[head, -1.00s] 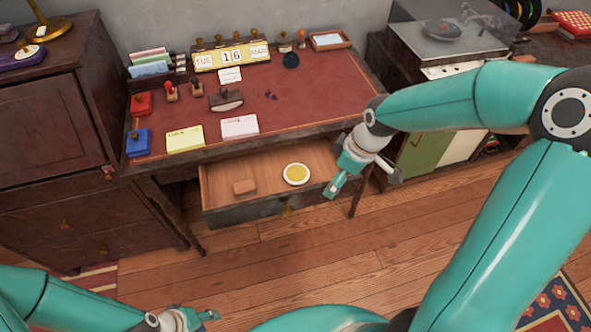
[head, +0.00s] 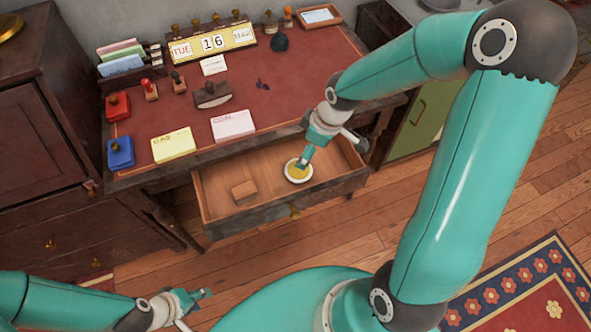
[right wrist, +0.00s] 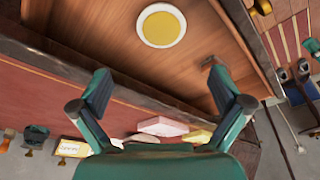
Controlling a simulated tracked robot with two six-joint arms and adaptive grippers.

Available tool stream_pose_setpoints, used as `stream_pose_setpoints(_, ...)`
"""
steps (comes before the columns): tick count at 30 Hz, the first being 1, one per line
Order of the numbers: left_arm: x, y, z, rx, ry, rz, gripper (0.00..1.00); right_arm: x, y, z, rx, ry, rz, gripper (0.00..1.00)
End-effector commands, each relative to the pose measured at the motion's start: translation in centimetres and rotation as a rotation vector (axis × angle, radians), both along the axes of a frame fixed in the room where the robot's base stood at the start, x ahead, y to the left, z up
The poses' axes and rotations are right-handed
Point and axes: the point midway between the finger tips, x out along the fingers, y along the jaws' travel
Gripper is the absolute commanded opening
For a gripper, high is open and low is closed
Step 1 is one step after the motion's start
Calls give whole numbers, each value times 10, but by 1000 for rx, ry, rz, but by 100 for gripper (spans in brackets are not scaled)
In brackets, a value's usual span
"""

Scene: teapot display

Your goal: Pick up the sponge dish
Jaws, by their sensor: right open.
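The sponge dish (head: 298,171), a round white dish with a yellow sponge surface, sits in the open drawer under the desk. It also shows in the right wrist view (right wrist: 161,25), whole and beyond the fingertips. My right gripper (head: 332,155) is open and empty above the drawer, to the right of the dish. In the head view one finger overlaps the dish's upper right; I cannot tell any contact. In the right wrist view the fingers of this gripper (right wrist: 160,74) are spread wide. My left gripper (head: 197,308) is open and empty at the lower left, away from the drawer.
A small wooden block (head: 244,192) lies in the open drawer (head: 262,216), left of the dish. The desk (head: 277,98) above holds stamps, note pads and a calendar. A dark cabinet (head: 35,160) stands at the left.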

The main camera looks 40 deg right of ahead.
Motion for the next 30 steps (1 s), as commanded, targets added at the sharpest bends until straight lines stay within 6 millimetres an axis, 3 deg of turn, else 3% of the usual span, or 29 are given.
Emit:
stream_pose_setpoints(1,0,0,-4,0,0,0,40,0,1,-15,3,6,-2,100)
stream_pose_setpoints(7,0,0,-13,0,0,0,40,8,3,-50,0,2,-9,100)
stream_pose_setpoints(16,0,0,-19,0,-1,0,40,11,6,-69,1,2,-10,100)
stream_pose_setpoints(24,0,0,-36,0,-1,0,40,15,10,-107,1,1,-10,100)
stream_pose_setpoints(30,0,0,-37,0,-1,0,40,17,11,-112,1,0,-11,100)
